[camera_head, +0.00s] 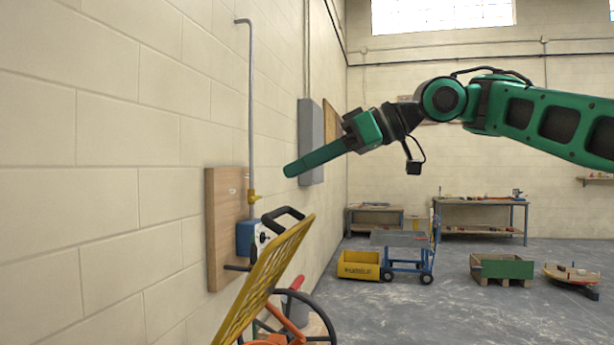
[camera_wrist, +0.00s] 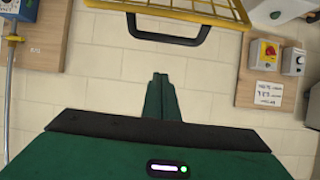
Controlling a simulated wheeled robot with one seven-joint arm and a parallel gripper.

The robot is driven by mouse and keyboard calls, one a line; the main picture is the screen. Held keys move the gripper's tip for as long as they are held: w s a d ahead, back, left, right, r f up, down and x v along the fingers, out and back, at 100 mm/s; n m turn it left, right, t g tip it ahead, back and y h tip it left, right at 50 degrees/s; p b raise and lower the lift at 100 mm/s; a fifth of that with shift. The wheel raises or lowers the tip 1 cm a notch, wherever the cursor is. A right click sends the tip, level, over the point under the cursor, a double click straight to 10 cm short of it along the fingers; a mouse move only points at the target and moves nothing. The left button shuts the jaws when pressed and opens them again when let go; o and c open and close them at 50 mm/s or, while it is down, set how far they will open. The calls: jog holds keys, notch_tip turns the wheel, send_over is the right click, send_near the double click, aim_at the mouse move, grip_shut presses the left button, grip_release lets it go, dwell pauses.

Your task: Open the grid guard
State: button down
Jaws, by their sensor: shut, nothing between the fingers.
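The grid guard (camera_head: 262,283) is a yellow mesh panel that stands at a steep tilt in the head view. Its black handle (camera_head: 284,214) is at the upper edge. In the wrist view the yellow guard (camera_wrist: 185,8) shows at the top, with its black handle (camera_wrist: 168,36) hanging below its edge. My gripper (camera_head: 289,171) has green fingers and is above the handle in the head view. In the wrist view my gripper (camera_wrist: 159,77) is shut and empty, with a gap between its fingertips and the handle. Most of the tub under the guard is out of view.
A wooden board (camera_head: 226,210) with a blue device (camera_head: 245,238) and pipe is on the left wall. A grey cabinet (camera_head: 310,140) hangs farther along. The wrist view shows a switch board (camera_wrist: 268,72) at right. Carts and benches stand far back; open floor lies right.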

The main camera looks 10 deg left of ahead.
jog(key=a+f, duration=0.4)
jog(key=a, duration=0.1)
jog(key=shift+w+f, duration=0.2)
jog(key=shift+f, duration=0.1)
jog(key=shift+d+f, duration=0.65)
jog(key=shift+f, duration=0.05)
jog(key=shift+s, duration=0.15)
